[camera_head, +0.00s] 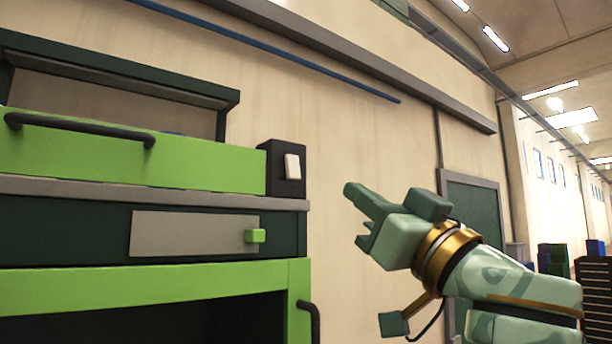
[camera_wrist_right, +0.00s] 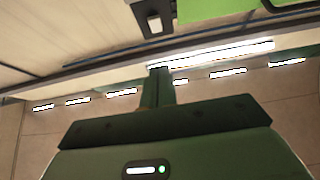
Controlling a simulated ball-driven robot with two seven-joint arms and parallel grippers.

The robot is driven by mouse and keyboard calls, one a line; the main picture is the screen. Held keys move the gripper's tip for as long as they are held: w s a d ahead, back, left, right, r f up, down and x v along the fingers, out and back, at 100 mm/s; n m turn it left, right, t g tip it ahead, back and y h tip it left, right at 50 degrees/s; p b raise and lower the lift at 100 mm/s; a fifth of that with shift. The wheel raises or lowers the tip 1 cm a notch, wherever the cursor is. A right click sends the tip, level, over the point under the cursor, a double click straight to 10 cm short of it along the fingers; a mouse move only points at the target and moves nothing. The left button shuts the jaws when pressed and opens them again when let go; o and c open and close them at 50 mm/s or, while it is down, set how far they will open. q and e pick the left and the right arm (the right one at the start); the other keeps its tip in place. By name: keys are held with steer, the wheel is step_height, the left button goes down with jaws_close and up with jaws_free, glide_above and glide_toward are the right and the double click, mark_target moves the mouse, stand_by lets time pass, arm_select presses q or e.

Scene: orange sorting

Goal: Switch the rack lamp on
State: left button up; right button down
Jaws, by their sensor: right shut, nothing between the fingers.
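A black switch box (camera_head: 284,180) with a white rocker switch (camera_head: 292,167) stands at the right end of the rack's grey ledge in the head view. The switch box also shows at the top of the right wrist view (camera_wrist_right: 145,24). My right gripper (camera_head: 366,203) is shut and empty. It is in the air to the right of the switch box, apart from it, pointing left. Its shut fingers show in the wrist view (camera_wrist_right: 160,86). A dark hood (camera_head: 120,72) spans the rack's top; I cannot tell whether a lamp under it is lit. My left gripper is out of view.
The rack has a green upper drawer front (camera_head: 80,155) with a dark handle. Below are a grey panel (camera_head: 185,233) with a small green knob (camera_head: 255,236) and a green lower front (camera_head: 150,288). The pale wall is behind. Free air lies between switch box and gripper.

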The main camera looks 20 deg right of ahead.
mark_target(293, 166)
steer(key=shift+w+a+f+p+x, duration=0.1)
steer(key=shift+w+f+p+x, duration=0.25)
steer(key=shift+p+x, duration=1.2)
steer(key=shift+w+a+f+p+x, duration=0.15)
steer(key=shift+f+p+x, duration=0.3)
steer(key=shift+x, duration=2.15)
steer(key=shift+w+a+f+p+x, duration=0.1)
steer(key=shift+w+f+p+x, duration=0.25)
steer(key=shift+p+x, duration=1.2)
steer(key=shift+w+a+r+b, duration=0.1)
steer(key=shift+w+r+b, duration=0.15)
steer(key=shift+b, duration=0.3)
